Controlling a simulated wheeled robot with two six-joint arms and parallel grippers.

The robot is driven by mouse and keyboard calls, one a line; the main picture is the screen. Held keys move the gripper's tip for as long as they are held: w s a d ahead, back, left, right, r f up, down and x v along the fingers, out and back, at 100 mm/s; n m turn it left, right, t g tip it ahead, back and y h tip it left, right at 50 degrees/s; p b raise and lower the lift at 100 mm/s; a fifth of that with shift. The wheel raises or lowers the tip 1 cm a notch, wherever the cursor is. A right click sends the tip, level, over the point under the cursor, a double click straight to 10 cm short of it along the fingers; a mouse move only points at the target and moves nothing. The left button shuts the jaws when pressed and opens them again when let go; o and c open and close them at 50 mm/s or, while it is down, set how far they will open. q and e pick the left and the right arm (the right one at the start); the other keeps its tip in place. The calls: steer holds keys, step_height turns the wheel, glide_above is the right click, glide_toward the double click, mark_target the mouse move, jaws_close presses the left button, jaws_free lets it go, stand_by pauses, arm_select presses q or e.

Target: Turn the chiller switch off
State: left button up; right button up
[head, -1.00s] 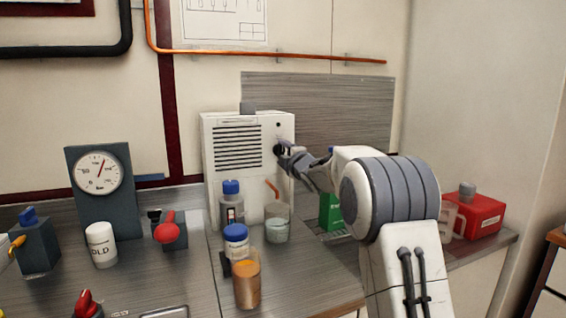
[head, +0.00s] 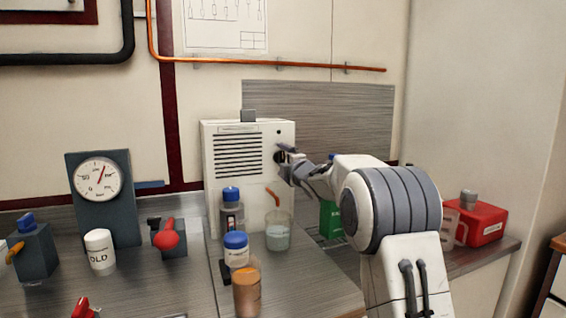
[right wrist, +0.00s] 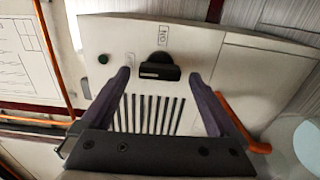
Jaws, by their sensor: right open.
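The chiller is a white box with dark vent slots (head: 218,188) at the back of the bench in the head view. Its switch, a black rotary knob (right wrist: 158,68), shows on the white panel in the right wrist view, beside a small label that seems to read ON. My right gripper (head: 288,154) is at the upper right of the chiller's front and largely covers the knob in the head view. In the right wrist view its two fingers (right wrist: 158,80) are apart, one on each side of the knob, with visible gaps. My left gripper is out of view.
A beaker (head: 278,235), a blue-capped bottle (head: 231,215) and an amber jar (head: 246,290) stand before the chiller. A red can (head: 482,220) stands at right. A gauge (head: 98,180) and red-handled valve (head: 168,240) are at left.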

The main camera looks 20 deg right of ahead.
steer(key=s+b, duration=0.2)
steer(key=s, duration=0.8)
steer(key=shift+s+d, duration=0.2)
steer(key=shift+s, duration=0.05)
